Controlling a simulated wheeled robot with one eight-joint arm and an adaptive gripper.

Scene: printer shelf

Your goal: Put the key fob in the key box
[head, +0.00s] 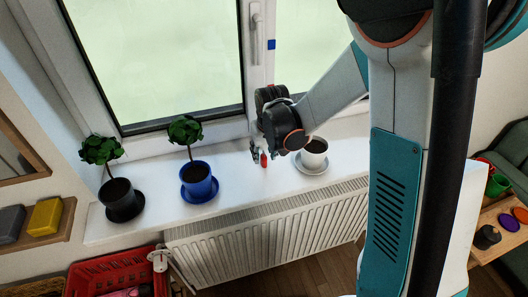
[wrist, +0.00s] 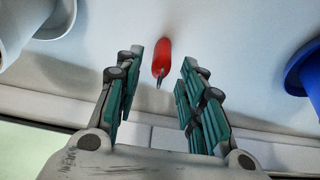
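The key fob is red with a small grey metal part; it lies on the white windowsill in the head view (head: 263,160). In the wrist view the fob (wrist: 161,55) shows between the spread fingertips, with clear space on both sides. My gripper (head: 258,151) is over the sill at the fob, between the blue pot and the white pot. In the wrist view my gripper (wrist: 160,75) is open and empty. I cannot tell how far the fingertips are above the sill. I cannot make out a key box in either view.
A plant in a blue pot (head: 198,182) and one in a black pot (head: 122,203) stand left on the windowsill (head: 235,195). A white pot (head: 314,154) stands right of my gripper. The window is behind. A red crate (head: 100,275) is at lower left, a radiator (head: 255,240) below.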

